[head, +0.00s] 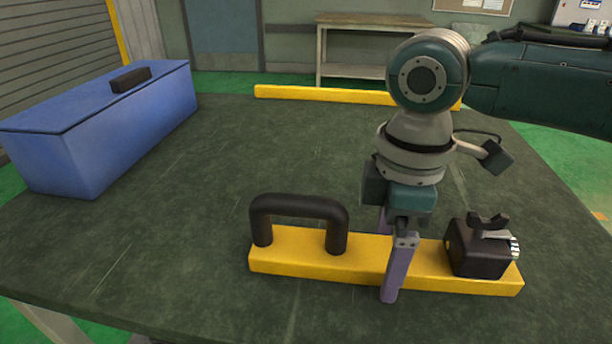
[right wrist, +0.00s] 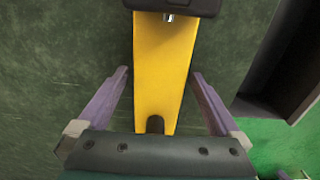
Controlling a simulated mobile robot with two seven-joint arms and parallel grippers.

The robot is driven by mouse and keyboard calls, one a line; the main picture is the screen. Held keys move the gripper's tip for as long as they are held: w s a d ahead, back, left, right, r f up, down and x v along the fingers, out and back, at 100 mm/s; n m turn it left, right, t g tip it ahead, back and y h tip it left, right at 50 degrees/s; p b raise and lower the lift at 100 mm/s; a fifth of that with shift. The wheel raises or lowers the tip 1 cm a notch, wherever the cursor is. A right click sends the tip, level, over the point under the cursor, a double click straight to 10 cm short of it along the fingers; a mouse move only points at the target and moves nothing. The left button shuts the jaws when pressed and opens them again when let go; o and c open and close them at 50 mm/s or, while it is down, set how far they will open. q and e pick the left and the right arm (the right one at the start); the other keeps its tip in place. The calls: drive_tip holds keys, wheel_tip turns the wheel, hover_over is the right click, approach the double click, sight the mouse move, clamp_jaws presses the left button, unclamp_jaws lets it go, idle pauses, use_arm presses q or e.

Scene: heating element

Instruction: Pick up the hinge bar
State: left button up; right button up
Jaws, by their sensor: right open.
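A yellow bar (head: 300,262), which I take for the hinge bar, lies flat near the front edge of the dark table. It carries a black arched handle (head: 299,208) on its left part and a black block with a cradle-like top (head: 478,247) at its right end. My right gripper (head: 390,262) points down over the bar between handle and block, one purple finger on each side. In the right wrist view the fingers of the open gripper (right wrist: 160,74) stand clear of both edges of the yellow bar (right wrist: 164,62). My left gripper is not in view.
The dark green table top (head: 200,180) is mostly clear. A blue box (head: 140,130) with a black handle stands at the left. A second yellow bar (head: 320,93) lies along the far edge, partly hidden by my right arm. A workbench (head: 345,22) stands behind.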

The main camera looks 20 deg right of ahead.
clamp_jaws()
idle(0.8)
drive_tip(key=shift+w+r, duration=0.1)
drive_tip(key=shift+r, duration=0.05)
